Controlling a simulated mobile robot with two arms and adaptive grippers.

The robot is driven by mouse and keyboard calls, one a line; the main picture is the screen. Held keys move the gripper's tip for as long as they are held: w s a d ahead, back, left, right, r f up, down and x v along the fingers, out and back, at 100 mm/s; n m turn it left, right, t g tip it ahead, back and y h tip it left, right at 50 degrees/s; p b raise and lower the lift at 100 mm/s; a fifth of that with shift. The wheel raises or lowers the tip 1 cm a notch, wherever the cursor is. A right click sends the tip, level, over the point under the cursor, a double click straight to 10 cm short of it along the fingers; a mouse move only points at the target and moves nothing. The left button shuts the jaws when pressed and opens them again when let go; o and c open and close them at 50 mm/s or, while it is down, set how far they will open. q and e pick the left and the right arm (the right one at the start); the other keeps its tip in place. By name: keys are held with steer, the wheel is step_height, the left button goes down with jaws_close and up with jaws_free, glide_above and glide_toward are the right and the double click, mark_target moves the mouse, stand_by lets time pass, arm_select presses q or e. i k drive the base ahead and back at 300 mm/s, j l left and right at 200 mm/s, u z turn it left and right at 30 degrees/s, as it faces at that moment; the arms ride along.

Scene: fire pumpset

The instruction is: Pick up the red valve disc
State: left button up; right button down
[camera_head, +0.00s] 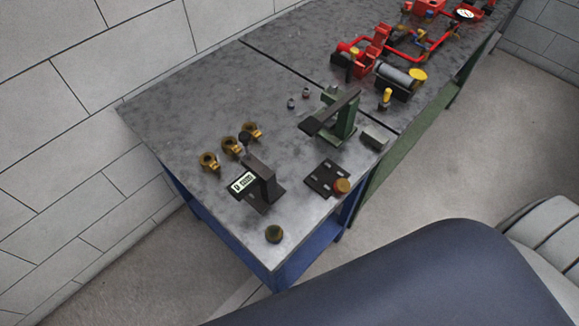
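Neither of my grippers shows in the head view.
A dark bracket with a white label (263,180) and a green stand (342,118) rise nearby. Several brass fittings (208,161) and a dark round cap (274,234) lie on the bench. Red pump machinery (378,45) stands farther back. The bench's far left is clear.

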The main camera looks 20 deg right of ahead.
mark_target(342, 186)
steer(key=l+u, duration=0.9)
steer(key=k+l+u, duration=0.1)
steer(key=l+u, duration=0.35)
steer(key=l, duration=0.15)
steer(key=k+l+u, duration=0.2)
steer(key=l+u, duration=0.3)
